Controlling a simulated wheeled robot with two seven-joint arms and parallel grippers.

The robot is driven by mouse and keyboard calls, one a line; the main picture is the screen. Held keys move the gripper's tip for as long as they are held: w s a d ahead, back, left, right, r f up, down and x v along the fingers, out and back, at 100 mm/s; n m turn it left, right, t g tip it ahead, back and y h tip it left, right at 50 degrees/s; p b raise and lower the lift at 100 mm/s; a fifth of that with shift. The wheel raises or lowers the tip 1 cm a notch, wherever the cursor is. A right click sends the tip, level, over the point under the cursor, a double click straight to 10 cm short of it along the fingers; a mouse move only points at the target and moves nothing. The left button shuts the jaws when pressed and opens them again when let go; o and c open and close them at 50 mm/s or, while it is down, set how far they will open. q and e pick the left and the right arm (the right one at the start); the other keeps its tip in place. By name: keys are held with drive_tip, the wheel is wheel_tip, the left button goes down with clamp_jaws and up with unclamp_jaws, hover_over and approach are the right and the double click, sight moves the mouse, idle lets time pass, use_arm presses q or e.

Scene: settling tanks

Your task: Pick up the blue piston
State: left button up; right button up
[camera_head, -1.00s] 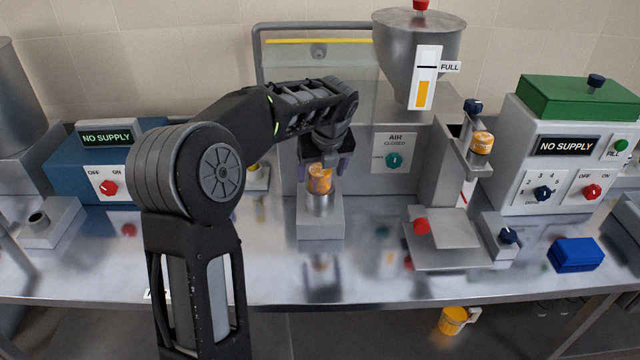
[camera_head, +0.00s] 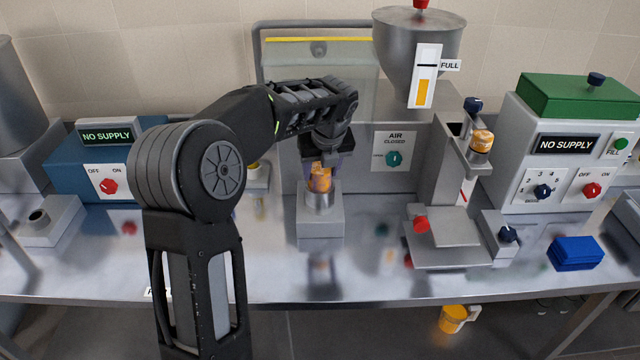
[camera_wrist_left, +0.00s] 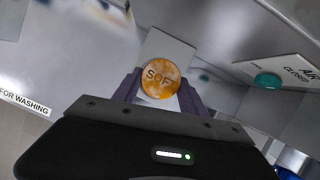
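No blue piston can be made out in either view. An orange, marbled round-topped piece (camera_head: 320,172) stands upright at a metal cup (camera_head: 322,202) on a grey block; in the left wrist view its top (camera_wrist_left: 160,78) carries lettering that looks like "SOFT". My left gripper (camera_head: 321,180) points down over it, its purple fingers closed against both sides, in the left wrist view too (camera_wrist_left: 159,92). The lower part of the piece is hidden in the cup. My right gripper is not in view.
A second orange piece (camera_head: 481,141) sits in a grey stand at right, below a navy knob (camera_head: 473,105). A blue box (camera_head: 575,253) lies at the table's right. A steel hopper (camera_head: 420,45) stands behind. The front strip of the steel table (camera_head: 270,270) is clear.

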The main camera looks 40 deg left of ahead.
use_arm(q)
clamp_jaws()
drive_tip(key=shift+r, duration=0.1)
idle(0.7)
drive_tip(key=shift+w+r, duration=0.1)
drive_tip(key=shift+r, duration=0.6)
wheel_tip(320, 180, up, 5)
drive_tip(key=s+d+b, duration=0.5)
drive_tip(key=s+d, duration=0.6)
drive_tip(key=d, duration=0.2)
drive_tip(key=shift+s+d+r+b, duration=0.25)
drive_tip(key=shift+s+d+b, duration=0.1)
drive_tip(key=shift+d, duration=0.05)
